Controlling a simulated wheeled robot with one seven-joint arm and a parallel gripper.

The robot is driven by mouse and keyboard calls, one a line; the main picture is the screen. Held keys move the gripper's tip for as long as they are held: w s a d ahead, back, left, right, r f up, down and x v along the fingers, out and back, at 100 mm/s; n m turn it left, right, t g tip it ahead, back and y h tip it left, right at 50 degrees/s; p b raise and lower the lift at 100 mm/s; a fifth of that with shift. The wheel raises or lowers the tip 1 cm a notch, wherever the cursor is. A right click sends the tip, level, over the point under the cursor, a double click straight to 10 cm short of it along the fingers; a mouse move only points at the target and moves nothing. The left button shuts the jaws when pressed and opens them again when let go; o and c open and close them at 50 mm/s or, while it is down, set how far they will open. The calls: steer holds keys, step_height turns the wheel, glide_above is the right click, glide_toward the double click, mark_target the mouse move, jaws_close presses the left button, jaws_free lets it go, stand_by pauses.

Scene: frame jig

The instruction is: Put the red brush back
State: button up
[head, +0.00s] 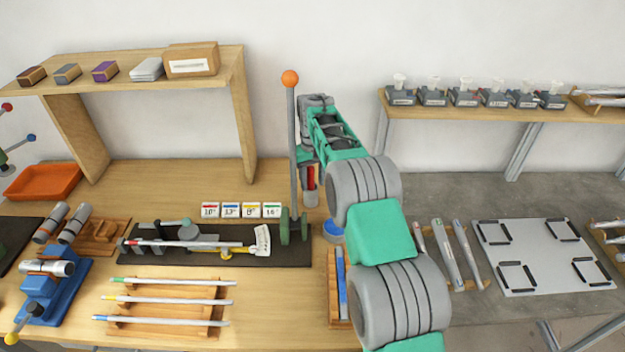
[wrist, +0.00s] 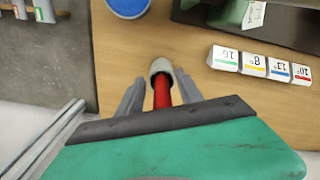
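The red brush (head: 311,178) has a red shaft and a pale grey-white lower end. It hangs roughly upright below my wrist, above the back of the wooden bench. My gripper (wrist: 160,86) has one finger on each side of it and appears shut on it. The red shaft (wrist: 161,92) runs between the fingers in the wrist view, and its pale end points down toward the bench. The upper part of the brush is hidden by my gripper body.
A blue round thing (head: 333,231) is partly hidden by my arm. Number cards (head: 242,210) stand left of it. A dark mat (head: 205,252) holds a fixture, and a post with an orange ball (head: 290,78) rises close beside my gripper. Bare bench lies under the brush.

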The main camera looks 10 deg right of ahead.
step_height(320, 180, up, 8)
steer(key=b, duration=0.1)
stand_by(0.4)
